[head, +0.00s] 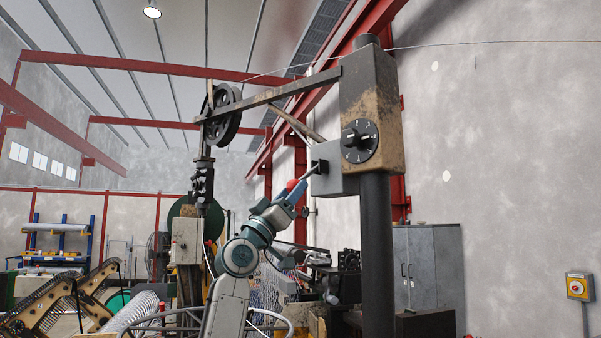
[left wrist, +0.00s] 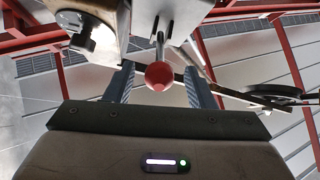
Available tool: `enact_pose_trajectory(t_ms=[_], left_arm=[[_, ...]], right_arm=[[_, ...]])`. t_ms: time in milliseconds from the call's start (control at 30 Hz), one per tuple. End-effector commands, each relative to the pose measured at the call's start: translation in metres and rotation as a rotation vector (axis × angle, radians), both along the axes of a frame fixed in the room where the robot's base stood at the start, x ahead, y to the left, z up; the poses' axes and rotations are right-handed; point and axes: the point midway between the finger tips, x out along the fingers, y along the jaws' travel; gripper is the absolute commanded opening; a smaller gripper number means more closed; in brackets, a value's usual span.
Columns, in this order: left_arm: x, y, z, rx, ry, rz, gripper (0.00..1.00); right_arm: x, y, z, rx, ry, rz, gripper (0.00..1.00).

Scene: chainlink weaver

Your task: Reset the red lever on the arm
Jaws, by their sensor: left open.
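The red lever's round knob (head: 292,185) shows in the head view at the end of a thin rod. The rod runs up and right to a grey box (head: 336,170) on the machine's post. My left gripper (head: 291,197) reaches up from below with its blue fingers at the knob. In the left wrist view the red knob (left wrist: 159,76) lies between my two open fingers (left wrist: 159,84), with visible gaps on both sides. My right gripper is in neither view.
A black dial (head: 359,141) sits on the worn tan head (head: 372,100) above the grey box. A long arm with a black pulley wheel (head: 222,114) extends left overhead. The dark post (head: 377,255) stands to the right. A yellow button box (head: 579,286) stands far right.

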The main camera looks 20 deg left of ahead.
Motion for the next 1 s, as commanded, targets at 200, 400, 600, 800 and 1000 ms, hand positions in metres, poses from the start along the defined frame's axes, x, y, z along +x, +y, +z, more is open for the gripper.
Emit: enact_pose_trajectory(t_ms=[200,400,600,800,1000], left_arm=[[0.022,-0.011,0.028,-0.001,0.001,-0.002,0.50],[0.031,-0.015,0.033,0.000,0.001,0.001,0.50],[0.031,-0.015,0.033,-0.001,0.001,0.001,0.50],[0.031,-0.015,0.033,0.000,0.000,0.001,0.24],[0.031,-0.015,0.033,0.001,0.001,0.001,0.00]], right_arm=[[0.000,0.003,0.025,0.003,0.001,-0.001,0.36],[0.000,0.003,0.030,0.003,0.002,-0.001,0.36],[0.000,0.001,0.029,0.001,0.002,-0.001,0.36],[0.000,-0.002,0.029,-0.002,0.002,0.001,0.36],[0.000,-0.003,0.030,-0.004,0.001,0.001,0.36]])
